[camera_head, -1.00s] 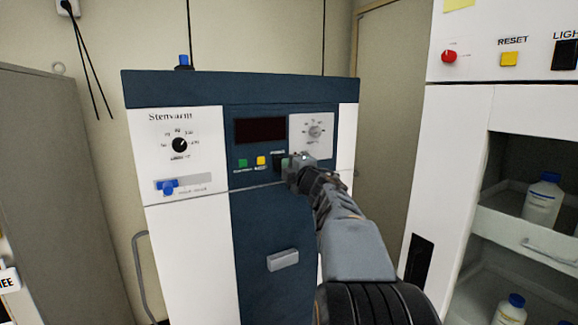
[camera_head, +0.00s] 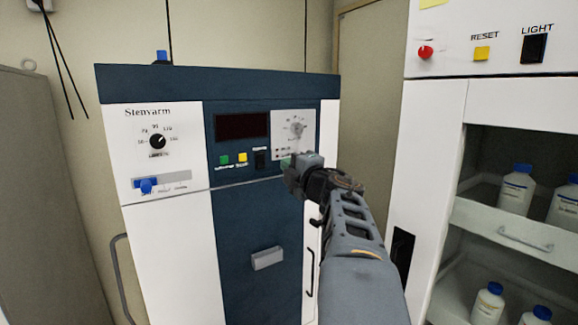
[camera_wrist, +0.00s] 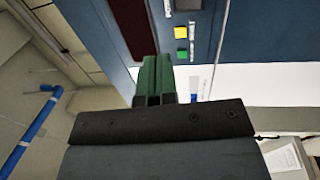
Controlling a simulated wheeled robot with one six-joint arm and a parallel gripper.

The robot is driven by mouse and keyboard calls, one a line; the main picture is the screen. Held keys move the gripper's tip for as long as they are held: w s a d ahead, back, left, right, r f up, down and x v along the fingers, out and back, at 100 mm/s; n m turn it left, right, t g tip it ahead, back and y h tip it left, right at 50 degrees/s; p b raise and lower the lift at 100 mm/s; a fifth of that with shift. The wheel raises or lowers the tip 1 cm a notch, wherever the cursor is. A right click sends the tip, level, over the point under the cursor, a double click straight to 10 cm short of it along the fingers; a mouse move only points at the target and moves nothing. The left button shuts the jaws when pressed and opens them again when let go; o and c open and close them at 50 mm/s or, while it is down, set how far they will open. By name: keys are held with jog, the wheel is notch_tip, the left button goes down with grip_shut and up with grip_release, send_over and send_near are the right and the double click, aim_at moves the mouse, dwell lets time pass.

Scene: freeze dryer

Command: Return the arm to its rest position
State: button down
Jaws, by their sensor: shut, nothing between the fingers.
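My gripper (camera_head: 290,163) is in front of the freeze dryer (camera_head: 262,215), near the right side of its control panel. In the wrist view its green fingers (camera_wrist: 155,78) are together with nothing between them. My arm reaches up from the lower right, and the cabinet's panel is beyond the fingers. A gap between the fingertips and the panel is hard to judge. The black power switch (camera_head: 260,159) shows just left of my gripper, beside a yellow button (camera_head: 241,158) and a green button (camera_head: 224,160).
A white cabinet (camera_head: 425,145) with open shelves and several blue-capped bottles stands close on the right. A grey cabinet (camera_head: 40,200) stands at the left. The dryer has a dial (camera_head: 157,142), a blue slider (camera_head: 147,185) and a protruding grey handle (camera_head: 267,258).

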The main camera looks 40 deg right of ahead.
dwell(0.3)
jog(key=s+d+f+m+g+h, duration=0.4)
jog(key=d+f+m+g+h, duration=0.4)
jog(key=m, duration=0.6)
jog(key=s+a+f+m+g+y, duration=0.1)
jog(key=a+f+m+g, duration=0.15)
jog(key=f, duration=0.25)
jog(key=s+a+f+m+g+y, duration=0.1)
jog(key=s+a+f+m, duration=0.1)
jog(key=a+f, duration=0.3)
jog(key=s+a+f+g+y, duration=0.1)
jog(key=a+f, duration=0.3)
jog(key=a, duration=0.4)
jog(key=s+a+f+n+g+y, duration=0.1)
jog(key=s+a+f+y, duration=0.2)
jog(key=a, duration=0.5)
jog(key=s+a+f+g+y, duration=0.1)
jog(key=a+f+y, duration=0.3)
jog(key=a, duration=0.4)
jog(key=shift+s+a+f+n, duration=0.35)
jog(key=shift+s+f, duration=0.25)
jog(key=shift+f, duration=0.2)
